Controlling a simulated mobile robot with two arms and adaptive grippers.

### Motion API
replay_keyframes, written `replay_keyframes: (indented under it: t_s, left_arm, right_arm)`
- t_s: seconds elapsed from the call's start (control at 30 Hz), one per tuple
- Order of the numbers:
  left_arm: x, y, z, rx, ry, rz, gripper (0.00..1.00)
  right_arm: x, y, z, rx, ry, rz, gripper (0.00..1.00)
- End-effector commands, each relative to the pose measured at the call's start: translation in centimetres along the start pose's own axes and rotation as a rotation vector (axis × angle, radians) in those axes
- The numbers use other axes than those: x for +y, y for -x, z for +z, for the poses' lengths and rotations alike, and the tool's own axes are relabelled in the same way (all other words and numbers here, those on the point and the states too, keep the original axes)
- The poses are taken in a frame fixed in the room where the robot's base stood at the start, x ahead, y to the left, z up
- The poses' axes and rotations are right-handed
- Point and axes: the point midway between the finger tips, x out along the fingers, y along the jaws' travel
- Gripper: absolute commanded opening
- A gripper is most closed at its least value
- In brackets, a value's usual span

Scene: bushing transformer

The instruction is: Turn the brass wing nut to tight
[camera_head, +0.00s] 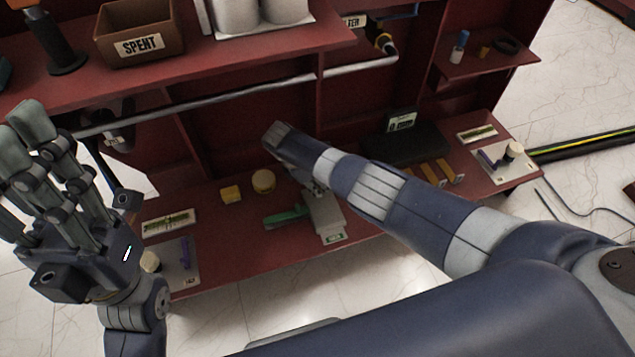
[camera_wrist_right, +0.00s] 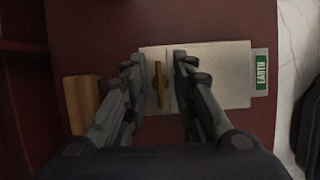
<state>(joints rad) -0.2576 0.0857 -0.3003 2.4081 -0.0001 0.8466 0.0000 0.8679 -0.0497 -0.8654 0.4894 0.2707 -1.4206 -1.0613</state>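The brass wing nut (camera_wrist_right: 160,84) shows in the right wrist view as a narrow bar, upright in the picture, on a pale plate (camera_wrist_right: 225,85). The plate has a green EARTH label (camera_wrist_right: 261,72). My right gripper (camera_wrist_right: 160,68) is open, with fingers on both sides of the wing nut and gaps visible beside it. Contact depth cannot be told. In the head view the plate (camera_head: 325,218) lies on the low red shelf; my right arm reaches down to it, and I cannot make out the wing nut. My left gripper (camera_head: 45,160) is raised at the left, fingers spread and empty.
A green-handled item (camera_head: 286,217) lies beside the plate. A yellow block (camera_head: 230,193) and a round tan item (camera_head: 263,181) are left of it. A grey pipe (camera_head: 215,99) crosses behind. A brown SPENT bin (camera_head: 140,35) stands on the upper shelf.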

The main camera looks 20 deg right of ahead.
Motion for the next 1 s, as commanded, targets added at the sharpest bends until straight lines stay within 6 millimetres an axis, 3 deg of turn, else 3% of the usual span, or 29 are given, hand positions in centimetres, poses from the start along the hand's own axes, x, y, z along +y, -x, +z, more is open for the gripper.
replay_keyframes:
  t_s: [0.27,0.43,0.8,1.0]
  left_arm:
    - [0.1,0.1,0.0,0.000,-0.001,0.009,0.40]
    - [0.1,0.0,0.0,0.000,0.000,0.007,0.40]
    - [0.1,0.0,0.0,-0.001,0.000,0.005,0.40]
    - [0.1,0.0,0.0,-0.001,0.000,0.005,0.40]
  right_arm:
    - [0.1,0.4,-0.2,0.004,0.002,0.003,0.25]
    - [0.1,1.8,-0.1,0.005,0.002,0.004,0.25]
    - [0.1,8.7,-0.1,0.003,0.001,0.005,0.25]
    - [0.1,11.4,-0.1,0.003,0.000,0.002,0.25]
